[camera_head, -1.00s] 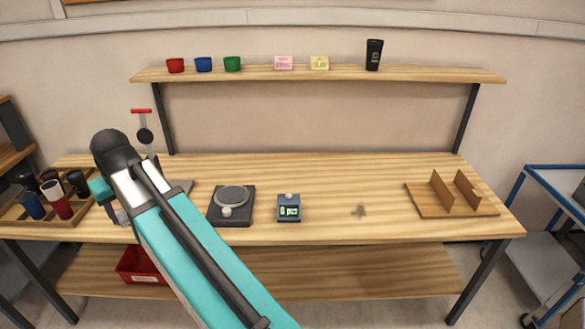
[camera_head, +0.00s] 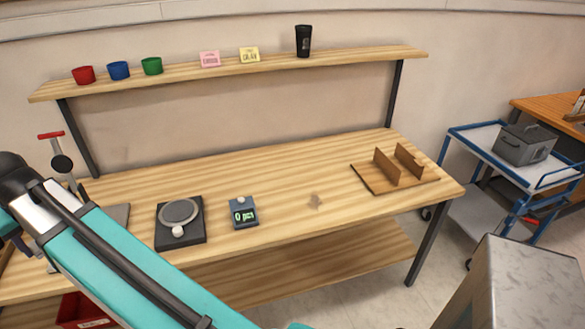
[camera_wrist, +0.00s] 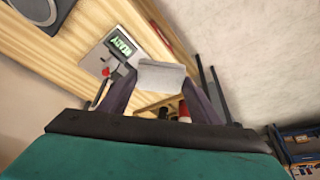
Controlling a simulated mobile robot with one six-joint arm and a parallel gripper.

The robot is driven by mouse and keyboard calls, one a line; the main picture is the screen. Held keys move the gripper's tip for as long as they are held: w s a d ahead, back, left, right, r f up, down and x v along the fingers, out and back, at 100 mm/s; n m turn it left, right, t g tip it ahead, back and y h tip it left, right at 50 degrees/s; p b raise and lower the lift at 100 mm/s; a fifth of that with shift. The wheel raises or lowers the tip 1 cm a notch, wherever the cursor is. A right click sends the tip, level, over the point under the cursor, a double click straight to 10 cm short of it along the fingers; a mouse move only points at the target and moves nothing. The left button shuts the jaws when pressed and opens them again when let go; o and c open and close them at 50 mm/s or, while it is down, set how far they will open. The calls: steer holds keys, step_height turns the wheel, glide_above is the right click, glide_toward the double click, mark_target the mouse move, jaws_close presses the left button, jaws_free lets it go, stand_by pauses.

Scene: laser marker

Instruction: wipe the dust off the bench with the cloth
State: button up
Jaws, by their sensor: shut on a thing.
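A faint brown dust smudge (camera_head: 315,201) lies on the wooden bench (camera_head: 280,172), between the small scale and the wooden rack. In the wrist view my gripper (camera_wrist: 160,78) is shut on a flat, light-grey piece that looks like the cloth (camera_wrist: 161,74). It is held up between the two dark fingers, apart from the dust. In the head view my teal arm reaches to the left edge, and the gripper and cloth cannot be made out there.
A shelf (camera_head: 240,69) holds cups and cards. A device reading READY (camera_wrist: 108,50) is near my gripper. A blue trolley (camera_head: 480,133) stands right.

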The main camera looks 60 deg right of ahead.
steer(key=s+d+f+m+g+h+p, duration=0.15)
steer(key=d+m, duration=0.35)
steer(key=d, duration=0.9)
steer(key=s+d+f+m+g+h, duration=0.1)
steer(key=s+d+f+m, duration=0.2)
steer(key=d, duration=1)
steer(key=s+d+f+m+g+h+p, duration=0.1)
steer(key=d+f+m+h, duration=0.15)
steer(key=d+m, duration=0.75)
steer(key=s+d+f+m+g+y+p, duration=0.1)
steer(key=s+d+f+m, duration=0.3)
steer(key=s+d, duration=1.1)
steer(key=s+d+f+m+g+p, duration=0.1)
steer(key=s+d+f+m+g, duration=0.2)
steer(key=s+d, duration=1.3)
steer(key=d+f+m, duration=0.2)
steer(key=d, duration=0.2)
steer(key=shift+s+d+f+y, duration=0.25)
steer(key=shift+d+f+y, duration=0.05)
steer(key=shift+d+y, duration=0.1)
